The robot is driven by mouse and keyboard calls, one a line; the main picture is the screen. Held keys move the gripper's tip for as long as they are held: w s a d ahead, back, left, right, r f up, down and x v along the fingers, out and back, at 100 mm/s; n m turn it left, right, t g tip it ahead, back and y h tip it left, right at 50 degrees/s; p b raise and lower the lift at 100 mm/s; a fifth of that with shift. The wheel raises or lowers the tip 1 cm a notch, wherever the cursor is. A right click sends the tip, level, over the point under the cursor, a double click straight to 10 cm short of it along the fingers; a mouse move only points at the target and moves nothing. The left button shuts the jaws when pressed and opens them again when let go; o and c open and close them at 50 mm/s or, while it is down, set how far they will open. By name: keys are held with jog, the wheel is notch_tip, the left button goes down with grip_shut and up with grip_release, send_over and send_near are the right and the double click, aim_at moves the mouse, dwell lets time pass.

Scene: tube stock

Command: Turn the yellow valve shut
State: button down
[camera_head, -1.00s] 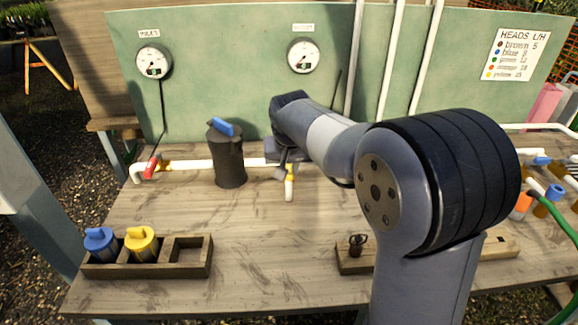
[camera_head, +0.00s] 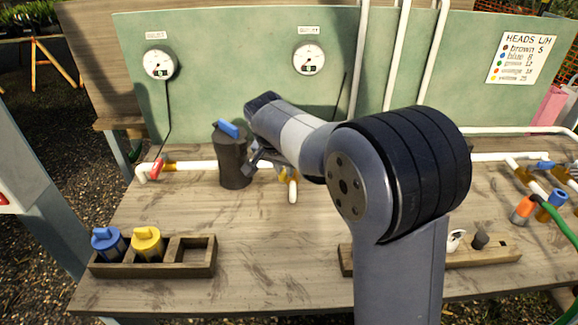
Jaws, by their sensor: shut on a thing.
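The yellow valve (camera_head: 283,173) is on the white pipe at the back of the bench, right of the dark canister. Only small yellow parts of it show, with a short white spout (camera_head: 293,190) hanging below. My gripper (camera_head: 260,165) is at the valve, between it and the canister, and is shut on it. My wrist and forearm hide the top of the valve and most of the grip, so the handle's exact angle cannot be told.
The dark canister (camera_head: 233,160) with a blue handle stands close left of my gripper. A red valve (camera_head: 157,170) is farther left on the pipe. A wooden tray (camera_head: 196,268) holds blue and yellow caps. Gauges (camera_head: 308,58) hang on the green panel. The bench's middle front is clear.

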jog(key=shift+w+a+m+g+h+p, duration=0.3)
jog(key=shift+w+a+m+h+p, duration=0.15)
jog(key=shift+m, duration=0.7)
jog(key=shift+w+a+m+g+h+p, duration=0.25)
jog(key=shift+m+p, duration=0.25)
jog(key=shift+m, duration=0.6)
jog(key=shift+w+a+m+g+h+p, duration=0.3)
jog(key=shift+w+a+m+g+p, duration=0.15)
jog(key=shift+m, duration=0.7)
jog(key=c, duration=1.4)
grip_release()
jog(key=shift+o, duration=0.2)
jog(key=v, duration=1.1)
jog(key=shift+c, duration=0.4)
